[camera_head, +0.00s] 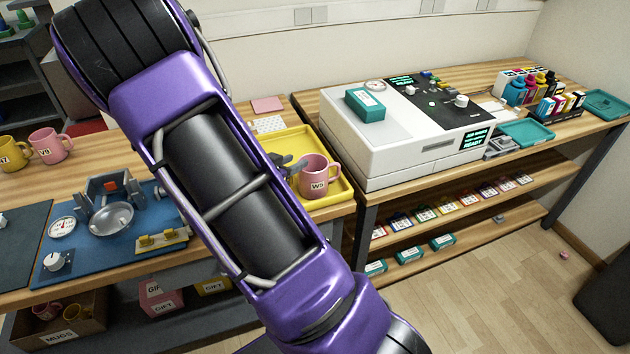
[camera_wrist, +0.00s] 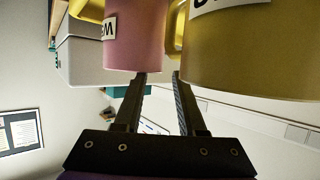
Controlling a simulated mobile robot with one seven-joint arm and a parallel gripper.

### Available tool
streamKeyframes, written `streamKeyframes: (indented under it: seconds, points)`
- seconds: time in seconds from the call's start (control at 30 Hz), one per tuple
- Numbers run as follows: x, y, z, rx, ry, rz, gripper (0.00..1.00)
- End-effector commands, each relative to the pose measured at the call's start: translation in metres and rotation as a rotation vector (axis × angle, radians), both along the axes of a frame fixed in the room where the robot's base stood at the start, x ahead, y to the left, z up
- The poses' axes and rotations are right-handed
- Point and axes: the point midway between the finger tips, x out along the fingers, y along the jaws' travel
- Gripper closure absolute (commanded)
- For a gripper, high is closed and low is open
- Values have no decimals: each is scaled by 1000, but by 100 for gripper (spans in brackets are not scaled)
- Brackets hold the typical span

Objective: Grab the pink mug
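A pink mug (camera_head: 318,177) labelled W5 stands upright in the yellow tray (camera_head: 345,190) in the head view. A second pink mug (camera_head: 50,146) labelled V9 stands at the far left next to a yellow mug (camera_head: 14,153). In the wrist view, a pink mug (camera_wrist: 137,38) with a partly cut-off W label is ahead to the left, and a yellow mug (camera_wrist: 250,55) with its handle is at the right. My gripper (camera_wrist: 162,75) is open, its fingertips apart and close to both mugs. Contact cannot be told. My purple arm hides part of the tray.
A white machine (camera_head: 400,130) stands on the right bench, with a teal box (camera_head: 366,104) on top. A blue mat (camera_head: 85,250) with a metal bowl (camera_head: 111,217) and gauge lies on the left table. A mug box (camera_head: 60,318) sits on the shelf below.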

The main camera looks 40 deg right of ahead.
Motion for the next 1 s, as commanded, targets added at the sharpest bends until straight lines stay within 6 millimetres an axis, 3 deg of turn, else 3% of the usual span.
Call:
streamKeyframes:
  seconds: [0.13, 0.4, 0.63, 1.0]
  points:
    - [7, -13, -7, 0, 0, -1, 60]
    - [9, -15, -7, 0, -1, 2, 60]
    - [9, -14, -7, 0, -1, 2, 100]
    - [9, -14, -7, 2, 0, 2, 100]
